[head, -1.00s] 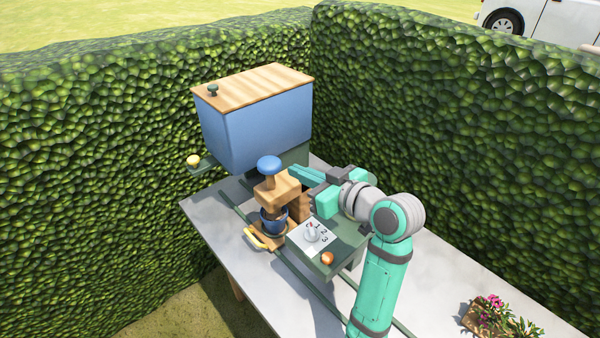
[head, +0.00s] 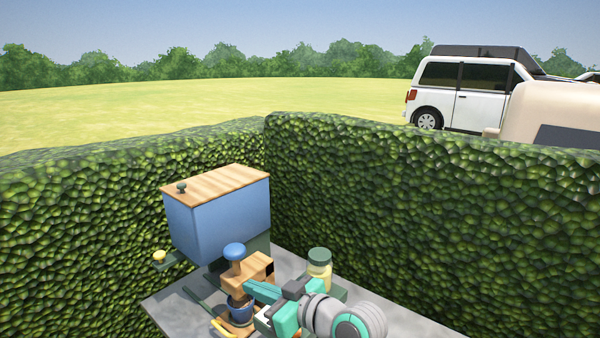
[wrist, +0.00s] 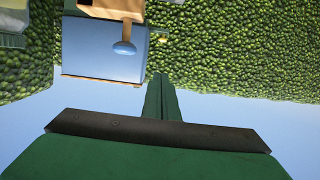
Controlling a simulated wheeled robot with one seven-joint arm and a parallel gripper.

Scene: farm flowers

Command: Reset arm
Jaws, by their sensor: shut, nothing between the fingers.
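My gripper (head: 247,284) is teal and shut, with nothing between its fingers. In the head view it points left, overlapping the wooden press (head: 257,265) with the blue knob (head: 234,251); I cannot tell whether they touch. In the wrist view its dark green fingers (wrist: 160,78) lie together. That view is upside down, and the blue knob (wrist: 124,47) hangs near the top, apart from the fingertips. My forearm's lower part is cut off by the frame's bottom edge.
A blue bin (head: 220,222) with a wooden lid stands behind the press. A dark blue pot (head: 240,308) is under it. A green-lidded jar (head: 319,268) stands behind my arm. Hedges (head: 400,210) enclose the grey table (head: 170,306). A white van (head: 465,92) is beyond.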

